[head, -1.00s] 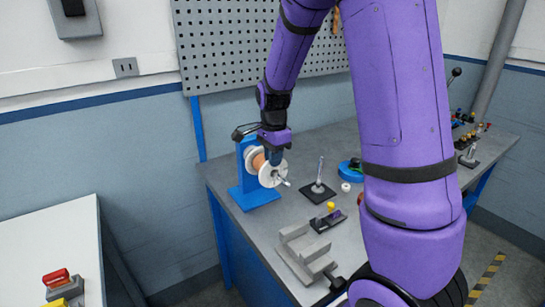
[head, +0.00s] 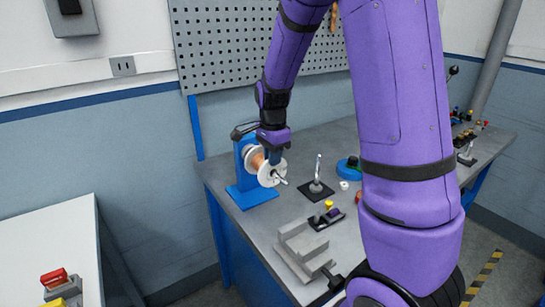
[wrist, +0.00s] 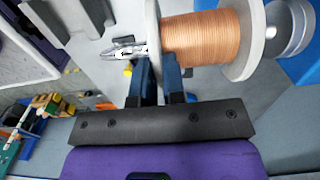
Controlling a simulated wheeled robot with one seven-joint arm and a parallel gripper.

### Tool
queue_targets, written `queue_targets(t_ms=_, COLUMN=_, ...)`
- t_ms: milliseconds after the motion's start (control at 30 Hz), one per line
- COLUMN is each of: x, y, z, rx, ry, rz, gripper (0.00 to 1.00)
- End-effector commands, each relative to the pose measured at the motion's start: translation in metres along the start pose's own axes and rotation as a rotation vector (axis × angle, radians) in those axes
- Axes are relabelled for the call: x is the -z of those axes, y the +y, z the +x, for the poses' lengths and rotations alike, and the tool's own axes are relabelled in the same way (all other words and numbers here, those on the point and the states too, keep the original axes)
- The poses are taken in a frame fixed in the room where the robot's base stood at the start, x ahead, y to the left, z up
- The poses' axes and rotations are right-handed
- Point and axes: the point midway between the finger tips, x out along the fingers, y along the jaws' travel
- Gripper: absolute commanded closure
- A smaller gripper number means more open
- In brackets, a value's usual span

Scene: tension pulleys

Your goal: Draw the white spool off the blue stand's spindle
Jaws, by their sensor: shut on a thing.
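The white spool (head: 281,167), wound with copper-coloured wire, is around the spindle of the blue stand (head: 247,195) at the bench's left end. The spindle's metal tip (wrist: 122,51) sticks out past the outer flange. My gripper (head: 274,158) reaches down onto the spool from above. In the wrist view, the blue fingers of my gripper (wrist: 156,72) are shut on the spool's outer white flange (wrist: 152,32), one on each side. The inner flange (wrist: 250,40) faces grey discs near the stand, with a gap between them. The rest of the spindle is hidden inside the spool.
A metal post on a black base (head: 317,187) stands right of the spool. A small white ring (head: 344,185), a yellow-knobbed block (head: 327,215) and a grey vise-like fixture (head: 302,247) are on the bench. A pegboard (head: 270,50) is behind.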

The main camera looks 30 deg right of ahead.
Motion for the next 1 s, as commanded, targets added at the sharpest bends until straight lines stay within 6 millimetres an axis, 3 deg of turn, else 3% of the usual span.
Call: queue_targets(t_ms=1000, x=0.0, y=0.035, z=0.0, rx=0.001, ry=0.0, rz=0.0, gripper=1.0)
